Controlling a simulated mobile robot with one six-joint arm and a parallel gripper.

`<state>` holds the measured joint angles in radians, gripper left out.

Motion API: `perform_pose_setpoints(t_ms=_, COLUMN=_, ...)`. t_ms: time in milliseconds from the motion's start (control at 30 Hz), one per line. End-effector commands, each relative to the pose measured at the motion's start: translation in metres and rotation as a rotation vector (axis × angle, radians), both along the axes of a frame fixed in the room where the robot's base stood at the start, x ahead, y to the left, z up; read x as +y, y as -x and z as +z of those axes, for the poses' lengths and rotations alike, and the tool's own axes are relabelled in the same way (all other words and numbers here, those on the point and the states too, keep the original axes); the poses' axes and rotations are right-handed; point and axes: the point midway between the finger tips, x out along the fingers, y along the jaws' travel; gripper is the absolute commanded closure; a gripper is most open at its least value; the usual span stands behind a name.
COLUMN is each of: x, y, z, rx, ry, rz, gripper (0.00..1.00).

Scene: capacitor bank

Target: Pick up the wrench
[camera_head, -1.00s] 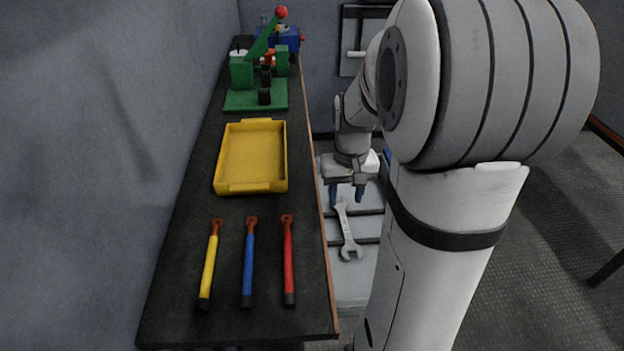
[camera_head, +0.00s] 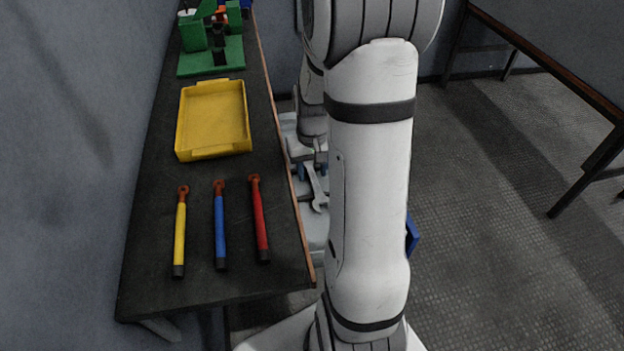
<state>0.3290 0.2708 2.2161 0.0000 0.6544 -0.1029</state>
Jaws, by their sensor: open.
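The grey metal wrench (camera_head: 316,190) is in the head view, right of the workbench edge and partly hidden by my arm. Its open-jaw end points toward the camera. My gripper (camera_head: 312,170) is open at the wrench's far end, with its blue fingertips on either side of it. I cannot tell whether the fingers touch the wrench. A light grey surface shows below them.
The dark workbench (camera_head: 150,285) carries yellow (camera_head: 180,232), blue (camera_head: 220,226) and red (camera_head: 259,220) handled tools, a yellow tray (camera_head: 213,118) and a green fixture (camera_head: 212,58). Another table (camera_head: 560,50) stands at the right.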

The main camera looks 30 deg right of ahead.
Motion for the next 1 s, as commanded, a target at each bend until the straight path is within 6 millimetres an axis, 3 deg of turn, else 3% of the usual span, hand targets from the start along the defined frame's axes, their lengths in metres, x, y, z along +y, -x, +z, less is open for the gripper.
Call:
perform_pose_setpoints(t_ms=533, x=-0.001, y=0.000, z=0.001, rx=0.000, ry=0.000, rz=-0.001, gripper=1.00)
perform_pose_setpoints(t_ms=867, x=-0.001, y=0.000, z=0.001, rx=0.000, ry=0.000, rz=-0.002, gripper=1.00)
perform_pose_setpoints(t_ms=1000, x=-0.001, y=-0.001, z=0.011, rx=-0.003, ry=0.001, rz=-0.002, gripper=1.00)
